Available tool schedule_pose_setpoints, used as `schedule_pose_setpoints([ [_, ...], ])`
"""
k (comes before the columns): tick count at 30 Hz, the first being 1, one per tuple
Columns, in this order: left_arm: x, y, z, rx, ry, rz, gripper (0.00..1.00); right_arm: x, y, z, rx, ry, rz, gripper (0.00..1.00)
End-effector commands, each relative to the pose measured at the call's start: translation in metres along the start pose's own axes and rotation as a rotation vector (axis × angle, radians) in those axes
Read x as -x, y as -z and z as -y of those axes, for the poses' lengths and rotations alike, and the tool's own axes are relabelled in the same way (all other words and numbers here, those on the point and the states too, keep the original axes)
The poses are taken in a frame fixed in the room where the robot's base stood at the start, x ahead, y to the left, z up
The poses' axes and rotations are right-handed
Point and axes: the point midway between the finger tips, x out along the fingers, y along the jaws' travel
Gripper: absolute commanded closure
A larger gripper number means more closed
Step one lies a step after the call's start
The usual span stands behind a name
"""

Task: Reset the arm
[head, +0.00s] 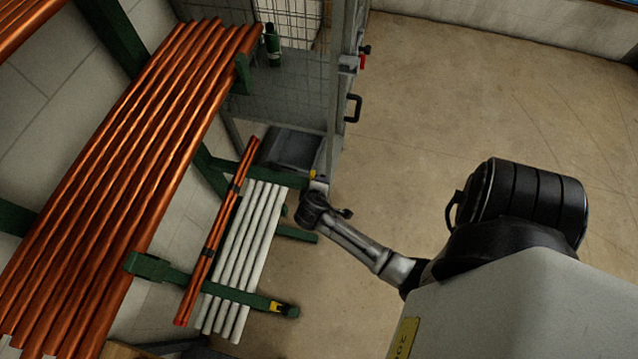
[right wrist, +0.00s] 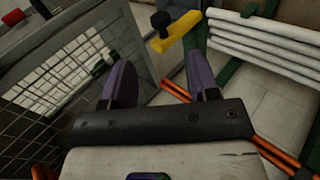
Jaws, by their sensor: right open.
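My right arm reaches in from the lower right of the head view, and its dark gripper (head: 325,211) is beside the far end of the lower pipe rack. In the right wrist view the two purple-grey fingers of this gripper (right wrist: 160,82) stand well apart, with nothing between them. A yellow bracket end with a black knob (right wrist: 178,30) lies just beyond the fingers; I cannot tell whether they touch it. My left gripper is not in view.
Copper pipes (head: 130,160) lie on green rack arms at left. White pipes (head: 240,260) and a few copper ones (head: 215,245) lie lower. A wire mesh cage (head: 290,85) with a black door handle (head: 353,107) stands behind. The floor (head: 480,100) at right is clear.

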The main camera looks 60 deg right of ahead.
Motion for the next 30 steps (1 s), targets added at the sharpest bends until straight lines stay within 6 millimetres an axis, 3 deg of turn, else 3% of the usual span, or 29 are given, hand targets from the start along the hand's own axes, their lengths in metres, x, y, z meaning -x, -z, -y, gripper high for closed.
schedule_pose_setpoints([
  [14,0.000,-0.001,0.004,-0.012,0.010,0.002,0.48,0.000,0.000,0.000,-0.003,0.000,-0.001,0.45],
  [20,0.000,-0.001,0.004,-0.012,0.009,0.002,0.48,0.004,-0.007,0.010,-0.128,0.085,0.056,0.45],
  [23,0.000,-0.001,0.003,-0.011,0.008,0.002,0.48,0.029,0.005,0.010,-0.256,0.204,0.032,0.45],
  [27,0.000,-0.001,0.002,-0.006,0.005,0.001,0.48,0.092,0.034,0.004,-0.376,0.399,-0.088,0.45],
  [30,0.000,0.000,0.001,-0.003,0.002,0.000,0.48,0.133,0.037,0.005,-0.382,0.512,-0.168,0.45],
])
